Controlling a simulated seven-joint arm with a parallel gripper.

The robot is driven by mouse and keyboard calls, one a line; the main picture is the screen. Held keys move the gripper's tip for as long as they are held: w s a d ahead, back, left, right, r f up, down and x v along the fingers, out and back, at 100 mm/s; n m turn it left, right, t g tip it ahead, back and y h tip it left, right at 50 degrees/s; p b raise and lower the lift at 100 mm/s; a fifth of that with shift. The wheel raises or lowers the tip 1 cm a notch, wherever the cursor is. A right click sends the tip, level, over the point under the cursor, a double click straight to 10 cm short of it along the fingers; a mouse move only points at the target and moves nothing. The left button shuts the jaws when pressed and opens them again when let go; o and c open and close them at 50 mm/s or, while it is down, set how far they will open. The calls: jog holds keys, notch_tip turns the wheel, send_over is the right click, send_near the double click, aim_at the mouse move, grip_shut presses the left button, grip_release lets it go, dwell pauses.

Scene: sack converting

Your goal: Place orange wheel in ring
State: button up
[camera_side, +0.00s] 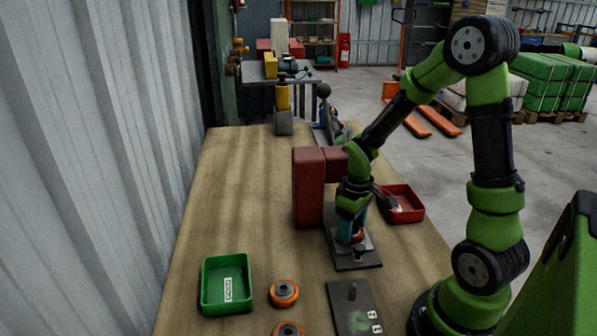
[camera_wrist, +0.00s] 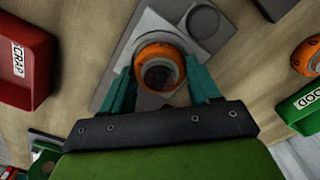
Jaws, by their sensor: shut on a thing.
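My gripper (camera_wrist: 160,88) is shut on an orange wheel (camera_wrist: 158,58) with a dark hub, one teal finger on each side. In the side view my gripper (camera_side: 352,222) points down over a dark base plate (camera_side: 358,264) in front of a red block-shaped machine (camera_side: 309,185). The held wheel is mostly hidden there by the fingers. In the wrist view the wheel is over a lighter grey plate (camera_wrist: 147,29), with a round grey disc (camera_wrist: 203,20) beside it. I cannot make out a ring under the wheel, nor whether the wheel touches the plate.
Two more orange wheels, one (camera_side: 284,292) behind the other (camera_side: 288,329), lie on the table (camera_side: 235,190). A green tray (camera_side: 227,284) is at left, a red tray (camera_side: 403,203) at right. A dark plate with a peg (camera_side: 353,308) is in front.

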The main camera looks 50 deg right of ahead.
jog(key=shift+f, duration=0.1)
jog(key=o, duration=1.2)
notch_tip(320, 180, up, 12)
jog(key=s+a+r+m+t, duration=0.1)
jog(key=a+r+t, duration=0.1)
jog(key=a+r, duration=0.1)
jog(key=s+a+r+m+t+y, duration=0.1)
jog(key=s+a+r+t, duration=0.1)
jog(key=a, duration=0.4)
jog(key=s+a+r+m+t+y, duration=0.1)
jog(key=s+a+r+m+t, duration=0.1)
jog(key=a+r+t, duration=0.1)
jog(key=shift+a+r, duration=0.65)
jog(key=shift+a, duration=0.15)
